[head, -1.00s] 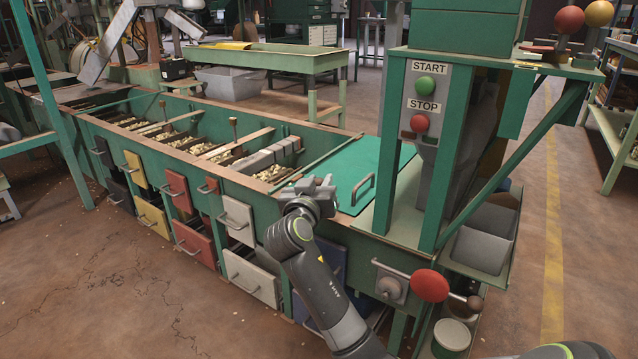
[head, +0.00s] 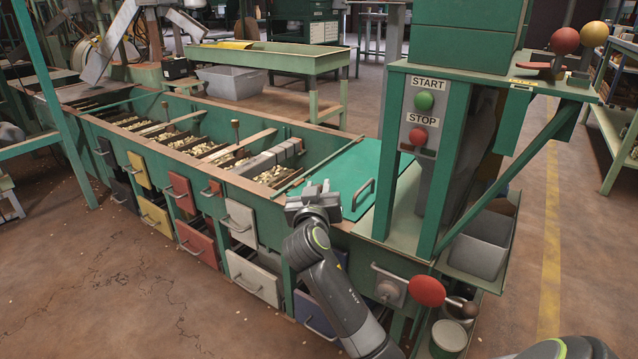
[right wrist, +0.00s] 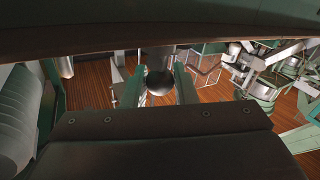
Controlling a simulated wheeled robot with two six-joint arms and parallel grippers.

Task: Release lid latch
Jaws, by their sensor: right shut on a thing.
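The flat green lid (head: 345,170) lies closed over the near end bay of the hopper bench, with a grey bar handle (head: 363,193) on its right part. My right gripper (head: 316,187) is at the lid's near front edge, left of that handle. It is shut on the lid latch, which the gripper itself hides in the head view. In the right wrist view a dark round piece (right wrist: 160,82) shows beyond the gripper body, between two greenish bars; I cannot tell if it is part of the latch. My left gripper is not in view.
Open bays of nuts (head: 270,175) run left of the lid, above coloured drawers with handles (head: 240,222). A green post with START and STOP buttons (head: 425,102) stands right of the lid. A red disc (head: 426,291) sticks out low in front, right of my arm.

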